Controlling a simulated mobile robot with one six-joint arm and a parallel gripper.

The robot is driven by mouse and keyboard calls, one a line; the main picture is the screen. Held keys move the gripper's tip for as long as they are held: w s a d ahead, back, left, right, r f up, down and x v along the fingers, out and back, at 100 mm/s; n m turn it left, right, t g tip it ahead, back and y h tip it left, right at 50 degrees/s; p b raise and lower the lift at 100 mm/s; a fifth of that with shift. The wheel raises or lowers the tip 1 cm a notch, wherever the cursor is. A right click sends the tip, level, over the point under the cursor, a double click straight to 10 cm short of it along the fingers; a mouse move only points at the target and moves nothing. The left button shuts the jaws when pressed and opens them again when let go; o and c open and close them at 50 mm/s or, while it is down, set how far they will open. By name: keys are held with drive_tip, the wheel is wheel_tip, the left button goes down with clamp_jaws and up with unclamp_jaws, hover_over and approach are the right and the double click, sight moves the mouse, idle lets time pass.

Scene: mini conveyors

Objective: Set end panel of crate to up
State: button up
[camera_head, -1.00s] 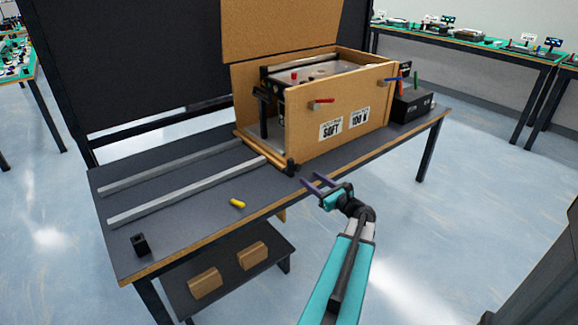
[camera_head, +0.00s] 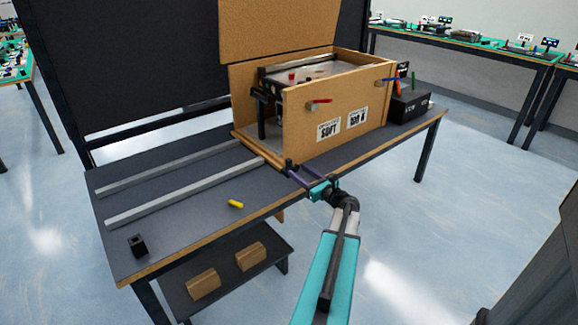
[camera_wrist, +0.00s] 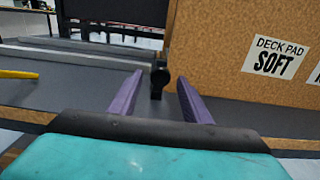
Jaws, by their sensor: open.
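The wooden crate (camera_head: 338,120) stands on the dark table with its lid raised and its left end open. A low wooden strip, which looks like the lowered end panel (camera_head: 271,161), lies along the foot of that open end. A black knob (camera_wrist: 160,77) is at the near end of the strip. My gripper (camera_head: 293,170) is open at the table's front edge, beside the crate's near left corner. In the wrist view its purple fingers point at the knob, which appears between them. I cannot tell whether they touch it.
Two grey rails (camera_head: 190,193) run left from the crate's open end. A yellow piece (camera_head: 235,204) and a small black block (camera_head: 137,245) lie on the table. A black box (camera_head: 408,105) stands right of the crate. A lower shelf (camera_head: 225,275) holds two wooden blocks.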

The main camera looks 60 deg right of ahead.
sight(288, 164)
drive_tip(key=shift+x, duration=3.9)
drive_tip(key=shift+c, duration=0.2)
drive_tip(key=shift+f, duration=0.1)
clamp_jaws()
